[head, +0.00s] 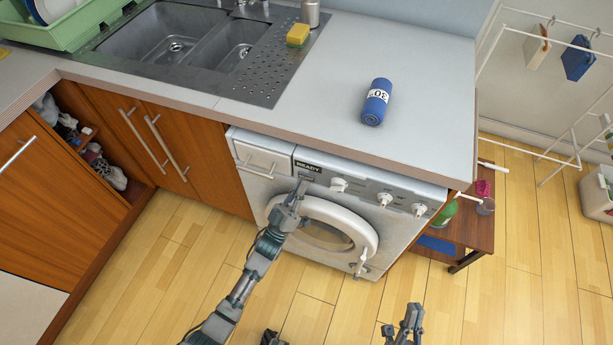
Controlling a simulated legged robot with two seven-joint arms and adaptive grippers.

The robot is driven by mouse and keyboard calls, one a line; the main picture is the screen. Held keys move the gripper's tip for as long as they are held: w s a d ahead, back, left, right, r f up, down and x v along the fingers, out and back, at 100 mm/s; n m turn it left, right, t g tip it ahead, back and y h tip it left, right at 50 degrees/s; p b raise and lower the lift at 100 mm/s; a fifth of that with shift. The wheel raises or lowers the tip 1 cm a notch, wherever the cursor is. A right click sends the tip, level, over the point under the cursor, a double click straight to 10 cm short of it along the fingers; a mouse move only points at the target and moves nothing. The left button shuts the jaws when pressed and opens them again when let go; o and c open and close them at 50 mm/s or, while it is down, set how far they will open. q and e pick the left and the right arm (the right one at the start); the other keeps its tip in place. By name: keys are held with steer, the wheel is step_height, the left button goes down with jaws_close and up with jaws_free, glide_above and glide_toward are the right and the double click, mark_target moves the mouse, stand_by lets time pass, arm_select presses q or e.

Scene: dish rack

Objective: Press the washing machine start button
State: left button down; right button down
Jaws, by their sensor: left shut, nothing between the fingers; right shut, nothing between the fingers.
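The washing machine (400,178) is white and stands under the counter. Its panel has a dark display reading READY (308,166), a drawer at left and several white knobs (384,199). Its round door (355,226) looks shut. My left gripper (302,184) is shut and empty, its tips at the panel just below the display. I cannot tell whether they touch it. The start button is not clearly seen; the fingertips cover part of the panel there. My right gripper (411,312) is shut and empty, low in the picture over the floor, apart from the machine.
A rolled blue towel (376,101) lies on the counter (430,75) above the machine. A steel sink (155,32) with a yellow sponge (298,35) is at upper left. Wooden cabinets (205,145) stand left of the machine, a small wooden table (468,235) right. Floor in front is open.

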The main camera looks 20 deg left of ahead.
arm_select(q)
steer(key=shift+w, duration=0.35)
stand_by(0.5)
stand_by(0.3)
steer(key=shift+s, duration=0.8)
steer(key=shift+p, duration=0.3)
